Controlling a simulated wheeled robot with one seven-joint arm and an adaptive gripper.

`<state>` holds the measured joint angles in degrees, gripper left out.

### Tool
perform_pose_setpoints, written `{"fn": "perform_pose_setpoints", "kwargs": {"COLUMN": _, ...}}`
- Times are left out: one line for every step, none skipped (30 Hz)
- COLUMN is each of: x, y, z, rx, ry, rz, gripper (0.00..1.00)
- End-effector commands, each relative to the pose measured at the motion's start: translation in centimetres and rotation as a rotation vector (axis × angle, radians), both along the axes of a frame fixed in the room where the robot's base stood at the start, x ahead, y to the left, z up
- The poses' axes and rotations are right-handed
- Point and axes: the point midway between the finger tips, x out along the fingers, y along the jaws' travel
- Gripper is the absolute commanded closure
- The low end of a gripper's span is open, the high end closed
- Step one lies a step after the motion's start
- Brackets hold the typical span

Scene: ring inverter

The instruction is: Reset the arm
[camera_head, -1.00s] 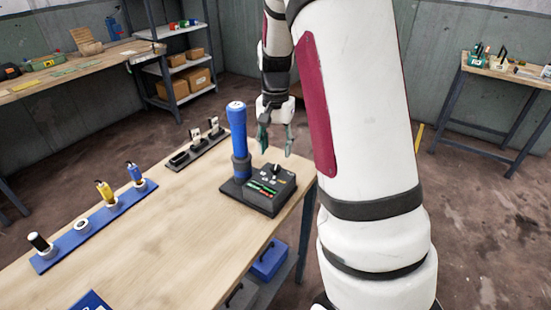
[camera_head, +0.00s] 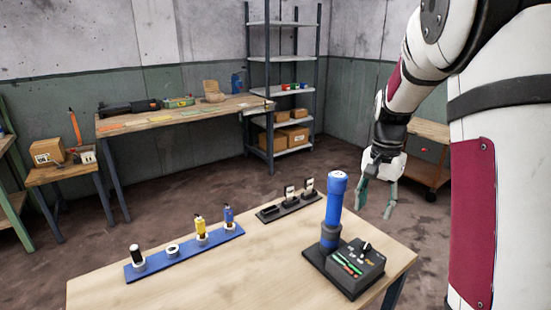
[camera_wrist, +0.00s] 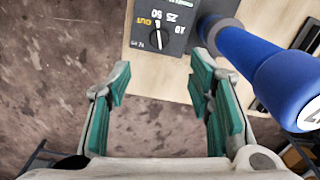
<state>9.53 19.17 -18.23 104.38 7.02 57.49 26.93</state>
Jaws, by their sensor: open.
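My gripper (camera_head: 377,196) is open and empty in the head view, hanging beyond the far right edge of the wooden table (camera_head: 100,292). In the wrist view my gripper (camera_wrist: 160,100) shows its two green-padded fingers spread apart, with floor and a strip of table between and beyond them. The black control box (camera_head: 360,268) with a dial and the upright blue cylinder (camera_head: 336,205) stand at the table's right end. In the wrist view the control box (camera_wrist: 165,40) lies ahead of the fingertips and the blue cylinder (camera_wrist: 265,70) is to the right; both look apart from the fingers.
A blue strip (camera_head: 185,256) with several holders lies on the table's left. A black rack (camera_head: 290,207) sits at the far edge. A workbench (camera_head: 180,112), a shelf unit (camera_head: 282,60) and a wheeled cabinet (camera_head: 428,152) stand behind. Floor around the table is clear.

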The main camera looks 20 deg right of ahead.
Motion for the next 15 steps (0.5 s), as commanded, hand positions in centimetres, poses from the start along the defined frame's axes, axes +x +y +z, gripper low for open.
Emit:
{"fn": "perform_pose_setpoints", "kwargs": {"x": 0.0, "y": 0.1, "z": 0.1, "rx": 0.000, "ry": -0.002, "rz": 0.003, "gripper": 0.53}}
{"fn": "perform_pose_setpoints", "kwargs": {"x": -0.1, "y": 0.2, "z": 0.3, "rx": 0.001, "ry": -0.005, "rz": 0.008, "gripper": 0.53}}
{"fn": "perform_pose_setpoints", "kwargs": {"x": -0.3, "y": 0.6, "z": 0.6, "rx": 0.002, "ry": -0.011, "rz": 0.019, "gripper": 0.53}}
{"fn": "perform_pose_setpoints", "kwargs": {"x": -0.5, "y": 0.9, "z": 0.9, "rx": 0.003, "ry": -0.017, "rz": 0.030, "gripper": 0.53}}
{"fn": "perform_pose_setpoints", "kwargs": {"x": -0.7, "y": 1.4, "z": 1.4, "rx": 0.004, "ry": -0.026, "rz": 0.045, "gripper": 0.53}}
{"fn": "perform_pose_setpoints", "kwargs": {"x": -1.2, "y": 2.2, "z": 2.2, "rx": 0.007, "ry": -0.039, "rz": 0.071, "gripper": 0.53}}
{"fn": "perform_pose_setpoints", "kwargs": {"x": -1.6, "y": 2.9, "z": 2.8, "rx": 0.009, "ry": -0.051, "rz": 0.097, "gripper": 0.53}}
{"fn": "perform_pose_setpoints", "kwargs": {"x": -2.0, "y": 3.6, "z": 3.4, "rx": 0.010, "ry": -0.064, "rz": 0.123, "gripper": 0.53}}
{"fn": "perform_pose_setpoints", "kwargs": {"x": -2.8, "y": 4.7, "z": 4.4, "rx": 0.010, "ry": -0.083, "rz": 0.163, "gripper": 0.53}}
{"fn": "perform_pose_setpoints", "kwargs": {"x": -3.4, "y": 5.5, "z": 5.0, "rx": 0.009, "ry": -0.097, "rz": 0.195, "gripper": 0.53}}
{"fn": "perform_pose_setpoints", "kwargs": {"x": -4.1, "y": 6.3, "z": 5.7, "rx": 0.008, "ry": -0.111, "rz": 0.228, "gripper": 0.53}}
{"fn": "perform_pose_setpoints", "kwargs": {"x": -5.0, "y": 7.4, "z": 6.4, "rx": 0.006, "ry": -0.130, "rz": 0.271, "gripper": 0.53}}
{"fn": "perform_pose_setpoints", "kwargs": {"x": -5.7, "y": 8.2, "z": 7.0, "rx": 0.004, "ry": -0.143, "rz": 0.305, "gripper": 0.53}}
{"fn": "perform_pose_setpoints", "kwargs": {"x": -6.4, "y": 8.9, "z": 7.5, "rx": 0.001, "ry": -0.158, "rz": 0.337, "gripper": 0.53}}
{"fn": "perform_pose_setpoints", "kwargs": {"x": -7.4, "y": 9.9, "z": 8.1, "rx": -0.005, "ry": -0.175, "rz": 0.381, "gripper": 0.53}}
